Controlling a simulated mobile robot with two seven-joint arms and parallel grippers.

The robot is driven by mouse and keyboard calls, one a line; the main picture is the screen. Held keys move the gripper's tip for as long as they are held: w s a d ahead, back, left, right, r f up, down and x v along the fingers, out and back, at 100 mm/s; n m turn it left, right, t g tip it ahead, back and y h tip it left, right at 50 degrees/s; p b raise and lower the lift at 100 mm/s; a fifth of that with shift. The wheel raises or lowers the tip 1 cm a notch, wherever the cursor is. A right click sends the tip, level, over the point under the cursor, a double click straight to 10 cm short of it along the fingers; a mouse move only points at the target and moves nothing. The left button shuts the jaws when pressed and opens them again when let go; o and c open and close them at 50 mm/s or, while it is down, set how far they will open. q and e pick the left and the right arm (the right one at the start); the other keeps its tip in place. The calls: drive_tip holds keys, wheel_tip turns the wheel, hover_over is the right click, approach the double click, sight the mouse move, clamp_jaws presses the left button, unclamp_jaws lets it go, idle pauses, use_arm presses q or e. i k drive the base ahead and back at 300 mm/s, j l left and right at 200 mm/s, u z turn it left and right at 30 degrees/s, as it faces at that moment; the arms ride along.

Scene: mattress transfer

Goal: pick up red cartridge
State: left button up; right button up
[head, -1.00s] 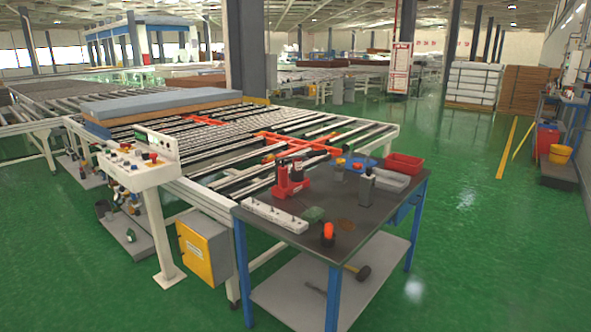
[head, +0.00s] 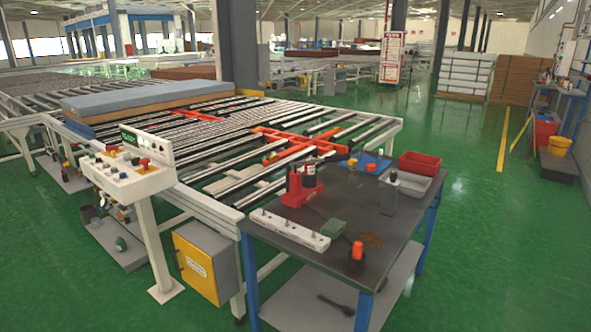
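A work table with a dark top (head: 372,212) and blue legs stands right of centre. A small orange-red capped cylinder (head: 357,250) stands upright near its front edge. A larger red device (head: 294,187) with a black cylinder (head: 309,174) stands near the left far side of the top. I cannot tell which of these is the red cartridge. Neither of my grippers is in view.
A roller conveyor (head: 225,150) and control stand (head: 135,178) are left. Green floor (head: 490,240) is open right.

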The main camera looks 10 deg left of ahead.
sight(309, 168)
drive_tip(key=i+j+u, duration=0.15)
drive_tip(key=i+j, duration=0.5)
drive_tip(key=j, duration=0.2)
drive_tip(key=i+j+u, duration=0.1)
drive_tip(key=i+j, duration=0.55)
drive_tip(key=j, duration=0.1)
